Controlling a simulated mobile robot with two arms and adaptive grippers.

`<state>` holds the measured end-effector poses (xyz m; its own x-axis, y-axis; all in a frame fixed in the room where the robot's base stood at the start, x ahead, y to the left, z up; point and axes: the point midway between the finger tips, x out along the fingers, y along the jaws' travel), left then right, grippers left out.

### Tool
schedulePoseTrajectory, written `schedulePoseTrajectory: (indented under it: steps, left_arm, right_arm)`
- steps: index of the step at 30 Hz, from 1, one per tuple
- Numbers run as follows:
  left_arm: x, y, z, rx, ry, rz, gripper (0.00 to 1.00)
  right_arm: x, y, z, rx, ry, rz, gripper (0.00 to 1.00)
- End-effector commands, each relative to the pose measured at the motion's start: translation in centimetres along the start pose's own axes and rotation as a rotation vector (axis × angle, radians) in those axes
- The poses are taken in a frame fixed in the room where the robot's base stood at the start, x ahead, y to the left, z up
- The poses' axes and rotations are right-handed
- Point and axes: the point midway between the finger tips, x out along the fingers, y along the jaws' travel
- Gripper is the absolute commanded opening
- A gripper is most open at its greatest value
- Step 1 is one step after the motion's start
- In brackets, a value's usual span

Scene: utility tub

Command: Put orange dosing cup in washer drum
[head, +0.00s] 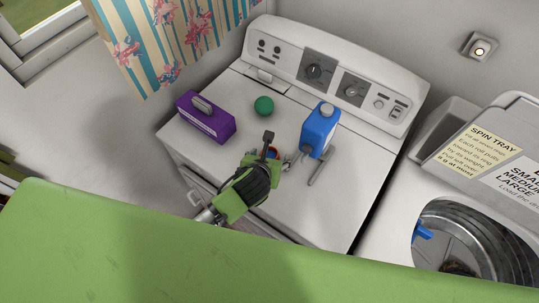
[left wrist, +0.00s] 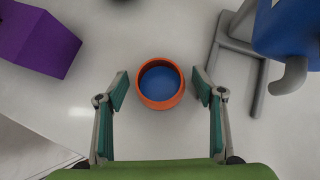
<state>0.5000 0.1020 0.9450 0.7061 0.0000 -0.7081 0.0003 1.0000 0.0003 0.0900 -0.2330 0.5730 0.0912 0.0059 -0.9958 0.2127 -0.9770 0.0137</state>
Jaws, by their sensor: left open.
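The orange dosing cup (head: 273,151), blue inside, stands upright on the white machine top, partly hidden by my left gripper in the head view. In the left wrist view the orange dosing cup (left wrist: 160,103) sits centrally between the fingertips. My left gripper (head: 277,154) is open, with one finger on each side of the cup and a visible gap to both, as the left wrist view of the gripper (left wrist: 160,89) shows. The washer drum (head: 488,238) is a ribbed metal tub at the far right, its opening partly cut off. My right gripper is not in view.
A purple box (head: 207,119) and a green ball (head: 264,105) stand left of and behind the cup. A blue jug (head: 319,131) with a grey bar frame (head: 319,171) is close on the right. A blue piece (head: 422,232) shows at the drum's left side.

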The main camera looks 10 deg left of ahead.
Motion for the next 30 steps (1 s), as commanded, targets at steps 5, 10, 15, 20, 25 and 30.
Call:
schedulePoseTrajectory:
  steps: [5, 10, 15, 20, 25, 30]
  left_arm:
    - [0.3, 0.0, 0.0, 0.0, -0.001, -0.001, 0.62]
    - [0.3, 0.0, 0.0, 0.0, -0.001, -0.001, 0.47]
    - [0.3, 0.0, 0.0, 0.0, -0.001, 0.0, 0.2]
    - [0.3, 0.0, 0.0, 0.0, -0.001, 0.0, 0.16]
    - [0.1, 0.0, 0.2, 0.0, -0.002, 0.0, 0.16]
    - [-0.9, 0.0, 1.4, 0.002, -0.006, 0.0, 0.16]
  right_arm:
    - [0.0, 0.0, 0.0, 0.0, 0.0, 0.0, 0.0]
    - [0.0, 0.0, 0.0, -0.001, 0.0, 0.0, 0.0]
    - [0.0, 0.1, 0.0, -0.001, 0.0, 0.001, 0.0]
    - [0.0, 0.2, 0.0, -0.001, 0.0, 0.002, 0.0]
    - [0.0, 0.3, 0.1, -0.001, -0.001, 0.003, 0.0]
    - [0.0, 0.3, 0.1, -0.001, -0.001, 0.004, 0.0]
